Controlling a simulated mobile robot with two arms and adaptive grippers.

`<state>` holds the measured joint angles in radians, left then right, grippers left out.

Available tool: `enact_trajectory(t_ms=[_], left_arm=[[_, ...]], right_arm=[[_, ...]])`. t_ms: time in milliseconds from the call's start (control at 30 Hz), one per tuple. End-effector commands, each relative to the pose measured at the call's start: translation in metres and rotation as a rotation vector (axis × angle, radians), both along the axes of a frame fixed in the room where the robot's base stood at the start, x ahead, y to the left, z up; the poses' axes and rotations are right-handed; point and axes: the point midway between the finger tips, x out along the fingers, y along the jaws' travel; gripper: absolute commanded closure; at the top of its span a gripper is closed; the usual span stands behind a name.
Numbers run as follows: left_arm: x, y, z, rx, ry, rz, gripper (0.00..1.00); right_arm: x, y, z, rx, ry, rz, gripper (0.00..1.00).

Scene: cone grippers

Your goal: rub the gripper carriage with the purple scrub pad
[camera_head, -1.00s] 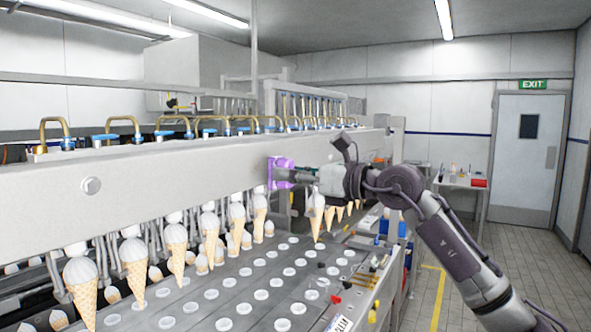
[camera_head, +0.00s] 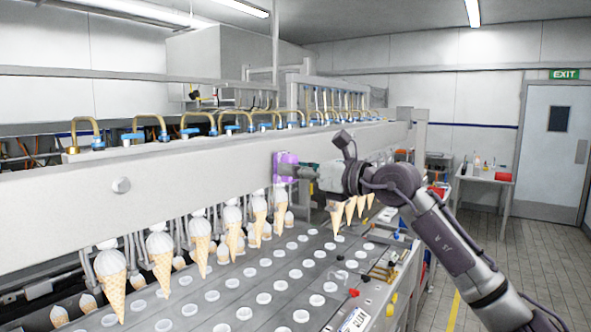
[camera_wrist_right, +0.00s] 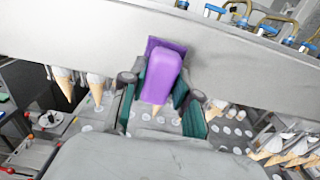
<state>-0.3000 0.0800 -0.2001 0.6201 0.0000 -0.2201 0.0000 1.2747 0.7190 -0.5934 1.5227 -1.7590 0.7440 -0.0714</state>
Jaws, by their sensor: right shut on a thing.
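The gripper carriage (camera_head: 60,198) is a long pale grey beam crossing the head view, with cones hanging below it. It also fills the upper part of the right wrist view (camera_wrist_right: 60,40). The purple scrub pad (camera_head: 286,167) is at the beam's front face; I cannot tell how firmly it touches. In the right wrist view the pad (camera_wrist_right: 163,75) sits between two green-lined fingers. My right gripper (camera_head: 298,171) is shut on the pad and reaches in from the right. The fingers and wrist hide part of the beam behind them. My left gripper is not in view.
Several ice cream cones (camera_head: 200,247) hang under the beam above a plate with round holes (camera_head: 225,297). Brass hoops with blue fittings (camera_head: 155,125) line the beam's top. A side table (camera_head: 490,178) and a door (camera_head: 555,150) stand at the back right, with open floor before them.

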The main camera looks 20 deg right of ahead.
Motion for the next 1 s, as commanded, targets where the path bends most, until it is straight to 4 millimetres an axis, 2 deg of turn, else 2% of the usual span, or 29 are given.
enact_trajectory(t_ms=[1000], left_arm=[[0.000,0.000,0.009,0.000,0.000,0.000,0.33]], right_arm=[[0.014,0.011,0.001,0.001,0.000,0.001,0.98]])
